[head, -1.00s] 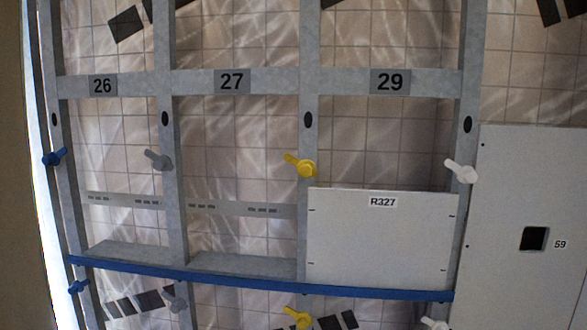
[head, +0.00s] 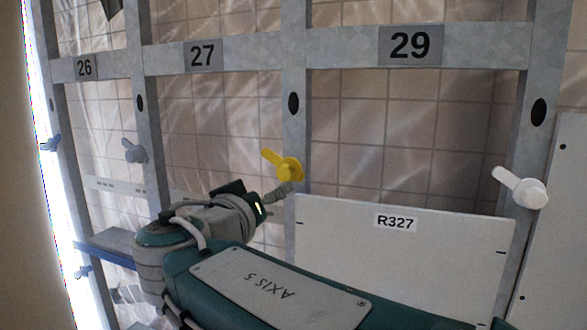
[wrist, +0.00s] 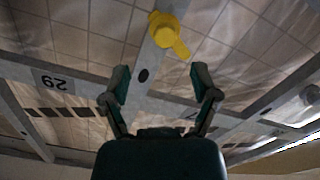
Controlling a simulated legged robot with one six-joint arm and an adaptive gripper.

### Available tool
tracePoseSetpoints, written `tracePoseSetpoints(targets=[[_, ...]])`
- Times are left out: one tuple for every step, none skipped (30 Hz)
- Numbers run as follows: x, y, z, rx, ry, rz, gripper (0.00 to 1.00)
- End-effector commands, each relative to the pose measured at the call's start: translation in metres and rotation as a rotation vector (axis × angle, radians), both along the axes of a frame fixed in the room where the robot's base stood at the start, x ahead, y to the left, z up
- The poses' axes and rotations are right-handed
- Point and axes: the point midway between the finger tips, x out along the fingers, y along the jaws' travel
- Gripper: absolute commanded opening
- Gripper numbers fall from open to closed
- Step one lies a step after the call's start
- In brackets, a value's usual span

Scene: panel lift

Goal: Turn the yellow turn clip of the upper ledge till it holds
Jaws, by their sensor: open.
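The yellow turn clip (head: 289,168) sits on the post between bays 27 and 29, just above the top left corner of the white panel R327 (head: 400,255). Its lever points up and to the left, away from the panel. In the wrist view, which is upside down, the clip (wrist: 165,35) lies beyond the fingertips. My gripper (wrist: 161,84) is open and empty, its two fingers spread. In the head view its end is close below the clip; contact cannot be told. The blue ledge (head: 92,252) shows only at left; my arm hides the rest.
A white clip (head: 524,188) is on the right post, its lever up and to the left. A grey clip (head: 134,151) and a blue clip (head: 50,143) are on the left posts. A grey crossbar (head: 340,48) with bay numbers runs above. Bay 29 above the panel is open.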

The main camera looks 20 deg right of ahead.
Motion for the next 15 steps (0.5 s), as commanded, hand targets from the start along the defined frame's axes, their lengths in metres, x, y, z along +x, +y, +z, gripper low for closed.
tracePoseSetpoints(targets=[[0.001,0.006,0.003,-0.005,-0.015,0.005,0.78],[0.002,0.007,0.004,-0.007,-0.022,0.007,0.78],[0.003,0.008,0.005,-0.008,-0.027,0.006,0.78],[0.004,0.007,0.005,-0.008,-0.028,0.005,0.78],[0.006,0.005,0.005,-0.008,-0.028,0.005,0.78],[0.01,0.002,0.005,-0.008,-0.027,0.004,0.78],[0.012,-0.001,0.005,-0.007,-0.027,0.003,0.78],[0.016,-0.005,0.005,-0.006,-0.025,0.002,0.78],[0.021,-0.011,0.005,-0.005,-0.026,0.001,0.78],[0.025,-0.016,0.005,-0.004,-0.025,0.001,0.78],[0.03,-0.021,0.005,-0.003,-0.025,0.0,0.78],[0.036,-0.027,0.005,-0.002,-0.025,-0.001,0.78],[0.04,-0.031,0.005,-0.001,-0.025,-0.001,0.78],[0.044,-0.036,0.005,-0.001,-0.024,-0.001,0.78],[0.051,-0.042,0.005,0.0,-0.025,0.0,0.78]])
